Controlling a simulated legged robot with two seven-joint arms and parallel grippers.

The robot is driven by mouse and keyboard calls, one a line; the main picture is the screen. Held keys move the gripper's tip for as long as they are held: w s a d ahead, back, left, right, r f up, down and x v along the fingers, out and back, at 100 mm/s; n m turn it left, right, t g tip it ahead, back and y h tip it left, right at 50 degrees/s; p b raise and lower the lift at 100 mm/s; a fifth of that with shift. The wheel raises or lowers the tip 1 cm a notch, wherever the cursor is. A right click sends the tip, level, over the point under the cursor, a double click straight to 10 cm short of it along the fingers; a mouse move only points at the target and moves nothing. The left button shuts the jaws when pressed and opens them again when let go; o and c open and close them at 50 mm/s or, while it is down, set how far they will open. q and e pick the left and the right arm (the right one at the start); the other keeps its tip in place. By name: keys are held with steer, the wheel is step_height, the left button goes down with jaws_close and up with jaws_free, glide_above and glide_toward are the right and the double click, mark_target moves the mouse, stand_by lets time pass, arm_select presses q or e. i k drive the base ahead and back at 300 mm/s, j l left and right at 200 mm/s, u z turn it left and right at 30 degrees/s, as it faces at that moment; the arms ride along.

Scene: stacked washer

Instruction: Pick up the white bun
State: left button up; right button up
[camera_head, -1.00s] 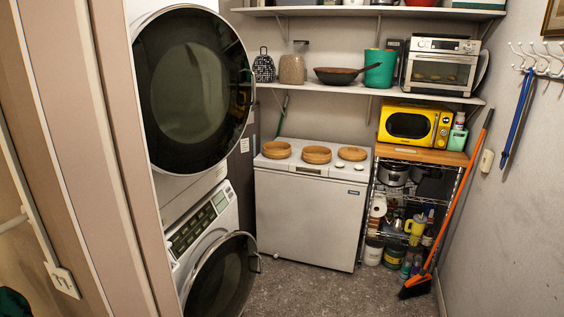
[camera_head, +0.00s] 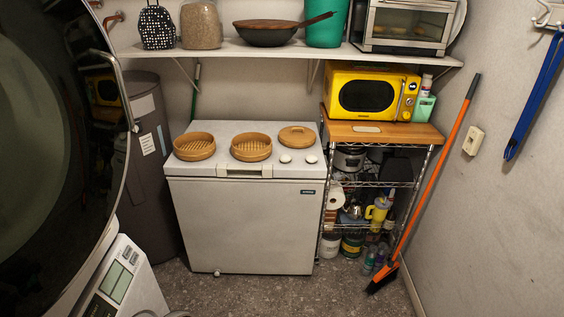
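Two small white buns lie on the white chest freezer's top, near its right front: the left bun (camera_head: 285,158) and the right bun (camera_head: 311,159). They sit side by side and apart, in front of a round bamboo lid (camera_head: 297,137). Two open bamboo steamer baskets, the left one (camera_head: 194,147) and the middle one (camera_head: 251,147), stand to their left on the freezer (camera_head: 245,220). Neither of my grippers shows in the head view.
A stacked washer with a dark round door (camera_head: 60,130) fills the left side. A shelf (camera_head: 290,50) with a pan overhangs the freezer's back. A yellow microwave (camera_head: 372,92) stands on a wire rack at right. An orange broom (camera_head: 436,180) leans by the right wall. The floor before the freezer is clear.

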mark_target(284, 157)
steer(key=i, duration=1.15)
